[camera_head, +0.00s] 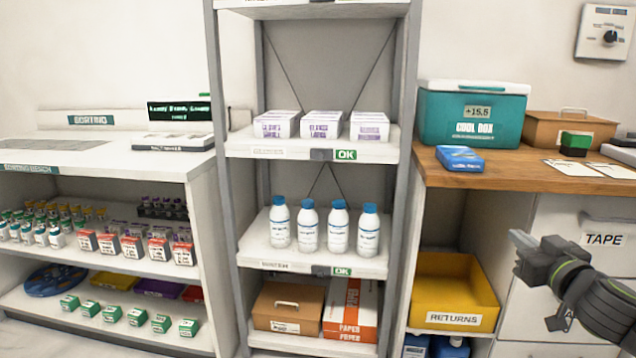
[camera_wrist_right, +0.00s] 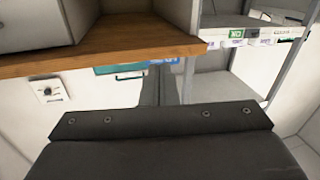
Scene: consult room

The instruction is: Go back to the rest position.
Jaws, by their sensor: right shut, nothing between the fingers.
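My right gripper (camera_head: 522,240) is at the right of the head view, in front of the white drawers under the wooden counter. It is shut and empty, pointing left toward the shelving. It is apart from the yellow returns bin (camera_head: 453,289), a little to its right and above it. My left gripper is not in view.
A metal shelf rack (camera_head: 305,150) with boxes and white bottles (camera_head: 308,226) stands in the middle. A wooden counter (camera_head: 500,178) with a teal cool box (camera_head: 472,115) is at the right. A sorting bench (camera_head: 100,160) with stocked shelves is at the left.

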